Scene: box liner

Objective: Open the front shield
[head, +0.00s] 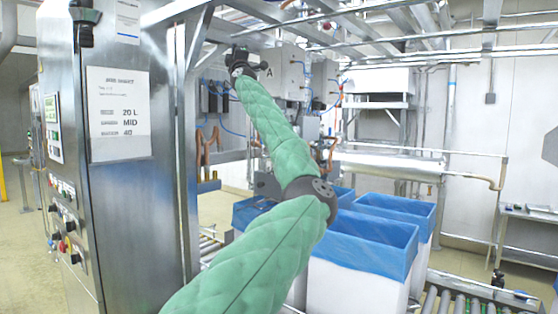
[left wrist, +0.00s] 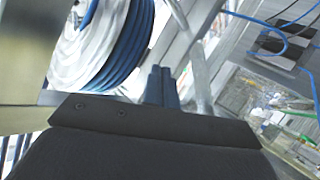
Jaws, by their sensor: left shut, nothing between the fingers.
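My left arm, in a green padded sleeve, reaches up and away in the head view. Its dark wrist end (head: 243,66) is raised in front of the box liner machine (head: 285,72). The fingers are too small to make out there. In the left wrist view the blue fingertips of my left gripper (left wrist: 162,72) are together, with nothing between them. A roll with white and blue layers (left wrist: 110,45) is beyond them to the left. I cannot pick out the front shield clearly in either view. My right gripper is not in view.
A steel control cabinet (head: 130,190) stands close on the left. White boxes with blue liners (head: 375,250) stand on a roller conveyor (head: 450,300) at the lower middle and right. Metal frame bars run overhead. Thin blue hoses (left wrist: 285,25) hang at the right in the left wrist view.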

